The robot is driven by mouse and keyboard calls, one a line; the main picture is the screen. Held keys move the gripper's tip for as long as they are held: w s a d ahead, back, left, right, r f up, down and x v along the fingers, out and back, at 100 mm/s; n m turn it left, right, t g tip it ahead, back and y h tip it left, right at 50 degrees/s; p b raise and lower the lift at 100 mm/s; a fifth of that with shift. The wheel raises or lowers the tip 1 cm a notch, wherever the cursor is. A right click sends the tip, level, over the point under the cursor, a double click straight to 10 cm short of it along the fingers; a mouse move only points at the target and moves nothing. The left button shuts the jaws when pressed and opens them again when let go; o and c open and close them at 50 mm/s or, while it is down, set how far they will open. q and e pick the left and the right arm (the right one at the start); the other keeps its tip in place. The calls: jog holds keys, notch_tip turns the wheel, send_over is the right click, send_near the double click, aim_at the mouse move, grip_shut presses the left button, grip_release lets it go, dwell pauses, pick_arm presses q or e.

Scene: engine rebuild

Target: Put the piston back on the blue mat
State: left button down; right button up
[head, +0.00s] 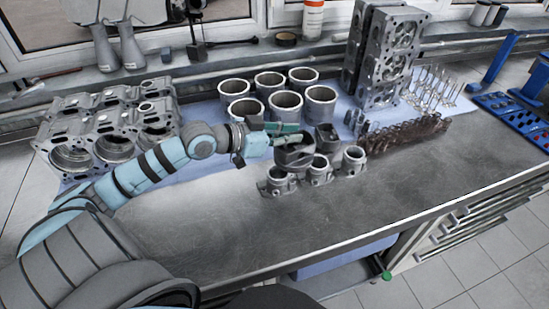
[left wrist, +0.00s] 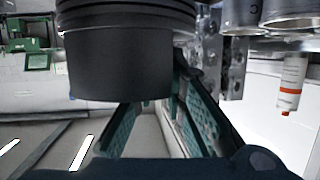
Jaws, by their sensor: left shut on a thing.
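My left gripper (head: 287,133) reaches in from the left over the bench and is shut on a dark grey piston (head: 294,154). In the left wrist view the piston (left wrist: 118,62) is a large dark cylinder with ring grooves, close to the teal fingers (left wrist: 165,115). Its grip contact is partly hidden. In the head view the piston shows just behind the small grey ring-topped parts; I cannot tell its clearance. The light blue mat (head: 200,113) lies along the back of the bench under several engine parts. My right gripper is not in view.
Several cylinder liners (head: 283,103) stand on the mat behind my gripper. An engine block (head: 105,130) is at left, a cylinder head (head: 380,60) and camshafts (head: 405,135) at right. Grey ring-topped parts (head: 318,172) stand in front. The bare metal bench front (head: 230,225) is clear.

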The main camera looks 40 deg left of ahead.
pick_arm(q)
jog(key=w+a+r+n+t+y+b, duration=0.1)
jog(key=w+a+r+n+y, duration=0.25)
jog(key=a, duration=0.25)
jog(key=w+a+r+n+y+b, duration=0.1)
jog(key=w+a+r+n+y, duration=0.1)
jog(key=w+a+n+y, duration=0.3)
jog(key=shift+m, duration=0.65)
jog(key=f+b, duration=0.1)
jog(key=f, duration=0.5)
jog(key=s+a+f+b, duration=0.1)
jog(key=f, duration=0.5)
jog(key=s+f+b, duration=0.1)
jog(key=f, duration=0.5)
jog(key=shift+a+f, duration=0.15)
jog(key=shift+f, duration=0.15)
jog(key=c, duration=1.6)
grip_release()
jog(key=shift+c, duration=0.2)
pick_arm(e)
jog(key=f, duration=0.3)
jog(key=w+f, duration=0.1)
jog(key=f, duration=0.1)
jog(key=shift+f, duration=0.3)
